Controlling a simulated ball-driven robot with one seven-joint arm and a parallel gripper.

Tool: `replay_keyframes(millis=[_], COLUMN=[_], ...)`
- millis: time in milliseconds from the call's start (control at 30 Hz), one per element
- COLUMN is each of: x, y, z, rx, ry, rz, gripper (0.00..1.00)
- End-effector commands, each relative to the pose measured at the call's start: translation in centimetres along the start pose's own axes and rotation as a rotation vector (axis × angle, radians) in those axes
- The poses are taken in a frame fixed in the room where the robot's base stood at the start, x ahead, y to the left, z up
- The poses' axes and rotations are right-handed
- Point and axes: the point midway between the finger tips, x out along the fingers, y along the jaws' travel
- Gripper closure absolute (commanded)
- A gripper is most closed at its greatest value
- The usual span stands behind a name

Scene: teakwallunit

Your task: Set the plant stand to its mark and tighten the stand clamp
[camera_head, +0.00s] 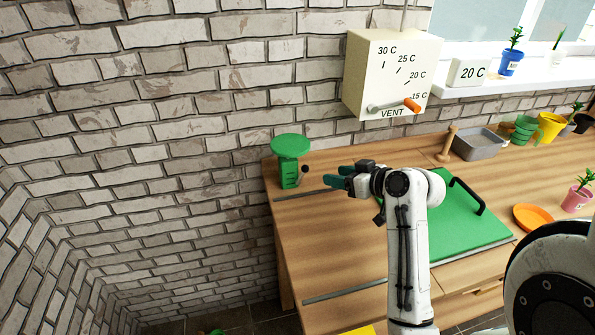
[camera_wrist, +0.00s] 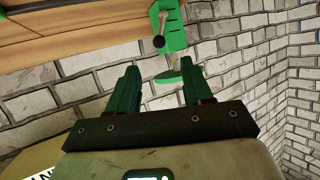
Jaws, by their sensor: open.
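The green plant stand (camera_head: 290,146) has a round top and stands upright at the bench's far left corner. Its clamp lever (camera_head: 304,169), with a dark knob, sticks out on the right side. A dark strip (camera_head: 305,195) runs along the bench by the stand's foot; I cannot make out a mark on it. My gripper (camera_head: 337,178) is open and empty, right of the stand and apart from it. In the wrist view the stand (camera_wrist: 173,30) and lever knob (camera_wrist: 158,41) appear inverted beyond my fingertips (camera_wrist: 160,67), which partly hide the round top.
The beige vent box (camera_head: 392,75) with an orange-tipped lever hangs on the wall above. A green panel (camera_head: 455,225) with a black handle lies right of my arm. A grey tray (camera_head: 478,145), an orange saucer (camera_head: 533,218) and pots stand further right.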

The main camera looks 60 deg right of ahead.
Motion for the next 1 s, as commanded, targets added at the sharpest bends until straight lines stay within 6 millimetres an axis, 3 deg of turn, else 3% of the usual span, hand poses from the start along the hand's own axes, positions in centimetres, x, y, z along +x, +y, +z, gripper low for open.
replay_keyframes(millis=[167,500,700,1000], x=[1.0,7.0,9.6,10.7], y=[0.3,0.3,0.3,0.3], z=[-0.2,-0.3,-0.2,-0.2], rx=[0.0,0.001,0.0,-0.001], ry=[0.008,0.005,0.005,0.005], rz=[0.003,0.001,0.002,0.003], gripper=[0.5,0.5,0.5,0.5])
